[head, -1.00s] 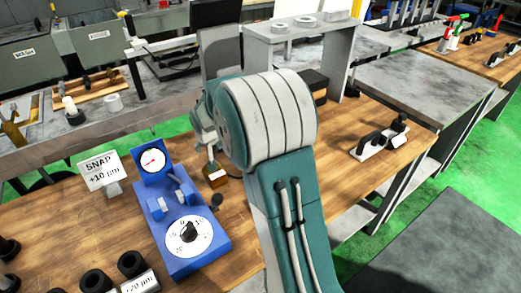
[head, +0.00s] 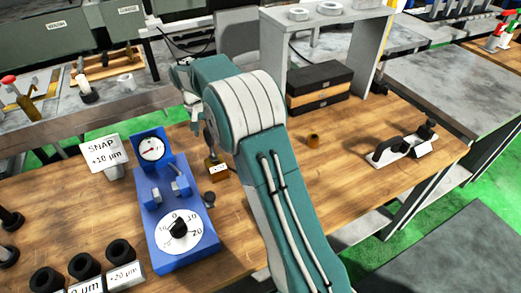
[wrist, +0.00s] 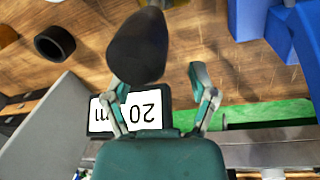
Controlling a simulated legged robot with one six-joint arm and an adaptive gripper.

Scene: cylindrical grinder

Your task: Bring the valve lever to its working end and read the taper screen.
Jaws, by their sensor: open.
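A small brass block with a white label (head: 217,170) stands on the bench right of the blue gauge stand, and a short lever (head: 210,142) rises from it. In the wrist view a large dark rounded knob (wrist: 138,45), apparently the lever's end, lies at the left finger and overlaps its tip. I cannot tell whether they touch. My gripper (wrist: 160,80) is open; in the head view it (head: 193,105) hangs just above the lever, partly hidden by my arm. A dark-framed white display (wrist: 150,110), upside down in the wrist view, shows "20" and "m"; a finger covers part of it.
The blue gauge stand (head: 178,215) is close on the left, with a SNAP +10 µm card (head: 104,155) beside it. Dark boxes (head: 320,87) sit under a grey shelf.

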